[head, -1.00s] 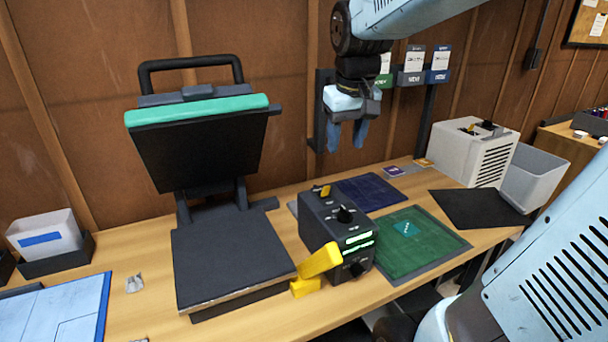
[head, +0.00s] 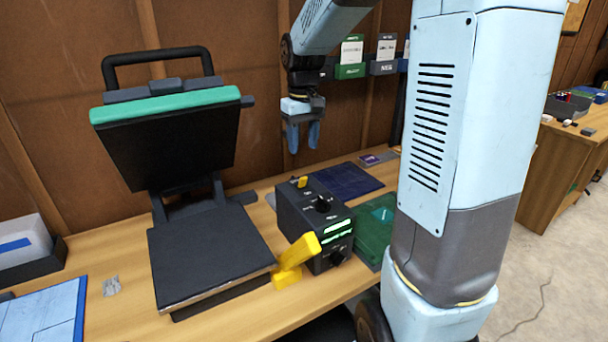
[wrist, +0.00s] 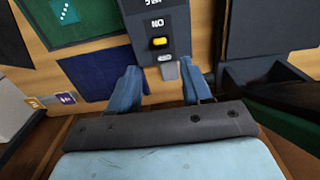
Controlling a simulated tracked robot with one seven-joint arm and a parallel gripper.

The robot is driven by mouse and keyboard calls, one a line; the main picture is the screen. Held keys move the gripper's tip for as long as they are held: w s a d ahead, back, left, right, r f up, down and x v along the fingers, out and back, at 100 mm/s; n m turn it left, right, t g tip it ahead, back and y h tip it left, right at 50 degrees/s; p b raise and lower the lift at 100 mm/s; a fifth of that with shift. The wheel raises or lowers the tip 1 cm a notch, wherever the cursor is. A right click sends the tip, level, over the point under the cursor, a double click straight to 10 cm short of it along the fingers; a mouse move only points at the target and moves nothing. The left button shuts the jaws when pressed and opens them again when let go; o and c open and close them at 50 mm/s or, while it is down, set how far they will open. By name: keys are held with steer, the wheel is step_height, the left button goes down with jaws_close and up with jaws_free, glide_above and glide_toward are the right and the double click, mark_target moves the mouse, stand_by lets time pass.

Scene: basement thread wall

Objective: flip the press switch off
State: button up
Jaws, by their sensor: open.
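The press switch (head: 300,182) is a small yellow rocker on top of the black control box (head: 293,214) beside the heat press. In the wrist view the yellow switch (wrist: 160,42) lies between an "ON" marking and a small pale label, beyond my fingertips. Which way it is tipped is unclear. The heat press (head: 205,250) has its black upper plate raised, with a teal strip along its top. My gripper (head: 303,143) hangs above and behind the box, blue fingers apart and empty. In the wrist view my gripper (wrist: 160,80) has a finger on either side of the switch line, not touching it.
A yellow handle (head: 296,256) stands at the box's front left corner. A dark blue mat (head: 345,181) and a green mat (head: 375,222) lie right of the box. Wall-mounted holders (head: 383,66) are behind. My own arm covers the right side of the bench.

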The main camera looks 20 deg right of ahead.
mark_target(303, 182)
step_height(303, 182, down, 10)
steer(key=shift+f, duration=0.1)
stand_by(0.4)
steer(key=shift+c, duration=0.5)
jaws_close()
steer(key=shift+d, duration=0.15)
